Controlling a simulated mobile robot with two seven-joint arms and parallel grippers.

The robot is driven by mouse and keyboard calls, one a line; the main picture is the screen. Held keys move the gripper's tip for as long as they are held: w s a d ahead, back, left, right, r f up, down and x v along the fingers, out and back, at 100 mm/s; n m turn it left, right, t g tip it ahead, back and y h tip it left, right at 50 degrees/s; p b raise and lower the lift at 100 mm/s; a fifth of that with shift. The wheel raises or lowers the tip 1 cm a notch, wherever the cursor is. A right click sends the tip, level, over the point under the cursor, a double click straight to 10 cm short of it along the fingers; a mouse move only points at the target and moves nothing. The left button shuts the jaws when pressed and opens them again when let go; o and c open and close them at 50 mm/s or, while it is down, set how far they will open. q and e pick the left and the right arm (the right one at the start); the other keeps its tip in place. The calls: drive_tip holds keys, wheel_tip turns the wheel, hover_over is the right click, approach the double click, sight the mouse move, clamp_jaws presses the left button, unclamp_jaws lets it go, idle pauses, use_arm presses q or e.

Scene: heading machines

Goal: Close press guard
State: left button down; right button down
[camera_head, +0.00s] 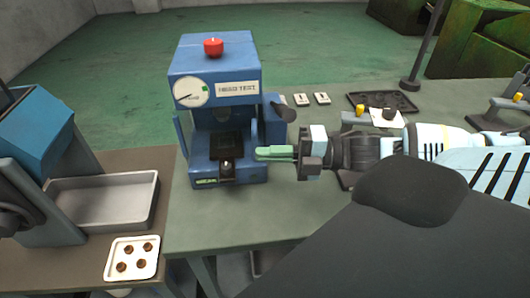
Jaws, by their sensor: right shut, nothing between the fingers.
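The blue press (213,85) stands on the green table, with a round dial, a red knob on top and a label reading "HEAD TEST". Its front opening shows a dark block inside. A blue side panel (270,128) stands at the right of the opening, with a dark rounded handle (286,112) beside it; this looks like the guard, standing open. My right gripper (260,153) reaches in from the right, its green fingers shut and empty, in front of the press's lower right side. I cannot tell whether they touch it. My left gripper is not in view.
A metal tray (62,215) and a white plate (148,246) with several brown pieces are at the left beside another blue machine (35,125). Two white tags (311,99) and a dark tray (378,99) lie behind my right arm. The table's front is clear.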

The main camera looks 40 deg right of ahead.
drive_tip(key=shift+w+d+r, duration=0.1)
drive_tip(key=shift+w, duration=0.05)
drive_tip(key=shift+w+d, duration=0.75)
drive_tip(key=shift+d, duration=0.15)
